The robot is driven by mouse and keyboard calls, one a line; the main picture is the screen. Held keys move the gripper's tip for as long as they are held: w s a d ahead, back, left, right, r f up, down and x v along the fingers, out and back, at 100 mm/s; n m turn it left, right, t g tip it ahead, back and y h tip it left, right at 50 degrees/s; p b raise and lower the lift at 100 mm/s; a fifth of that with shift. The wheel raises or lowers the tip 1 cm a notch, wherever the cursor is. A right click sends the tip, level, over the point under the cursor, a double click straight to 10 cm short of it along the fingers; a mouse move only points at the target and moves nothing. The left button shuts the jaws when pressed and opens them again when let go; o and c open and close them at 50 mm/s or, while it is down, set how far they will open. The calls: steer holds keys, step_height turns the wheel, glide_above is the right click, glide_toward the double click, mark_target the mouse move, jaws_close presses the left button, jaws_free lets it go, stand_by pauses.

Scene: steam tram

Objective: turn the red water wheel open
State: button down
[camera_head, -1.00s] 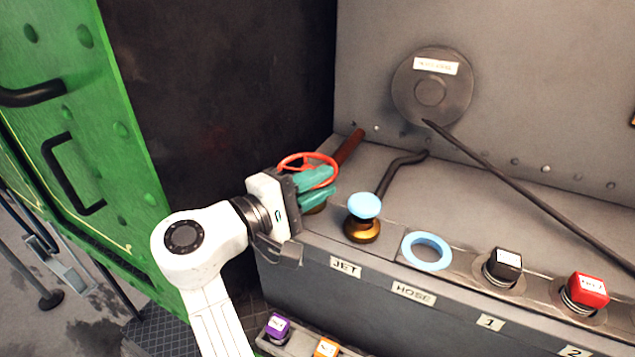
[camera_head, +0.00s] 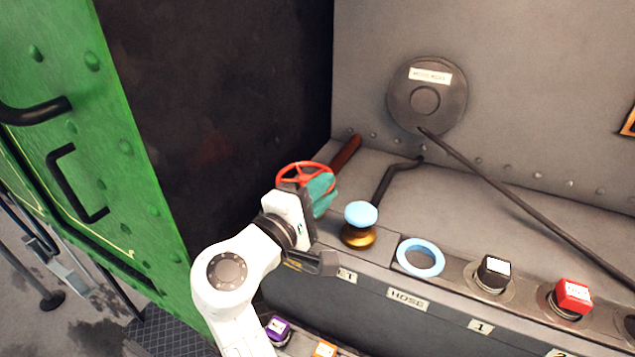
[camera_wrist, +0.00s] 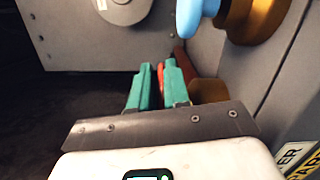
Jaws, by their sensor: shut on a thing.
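The red water wheel (camera_head: 303,177) is a thin spoked ring at the left end of the grey console. It also shows as a red sliver in the wrist view (camera_wrist: 161,78), between my fingers. My gripper (camera_head: 322,190) has teal fingers and is shut on the wheel's near right rim. In the wrist view my gripper (camera_wrist: 160,75) has its fingers close together, with the red rim between them. The wheel's stem and part of its near rim are hidden behind my gripper.
A brass valve with a light blue knob (camera_head: 361,215) stands close right of my gripper. A blue ring (camera_head: 420,258), a black button (camera_head: 494,272) and a red button (camera_head: 570,297) follow along the console. A dark rod (camera_head: 530,200) leans across it. A green panel (camera_head: 80,150) stands left.

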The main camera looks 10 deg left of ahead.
steer(key=n+y, duration=0.1)
steer(key=n+t+y+p, duration=0.1)
steer(key=y, duration=0.1)
steer(key=w+d+n+y+p, duration=0.1)
steer(key=y, duration=0.1)
steer(key=shift+f+t, duration=0.15)
steer(key=shift+t, duration=0.25)
steer(key=shift+w+f+n+y+p, duration=0.1)
steer(key=shift+w+n+y+p, duration=0.05)
steer(key=shift+n+y+p, duration=0.55)
steer(key=shift+f, duration=0.1)
steer(key=c, duration=1.1)
jaws_free()
steer(key=shift+c, duration=0.2)
steer(key=shift+r, duration=0.2)
steer(key=s+b, duration=0.2)
steer(key=s, duration=0.8)
steer(key=shift+s+a+b, duration=0.35)
steer(key=shift+a+b, duration=0.05)
steer(key=shift+a, duration=0.05)
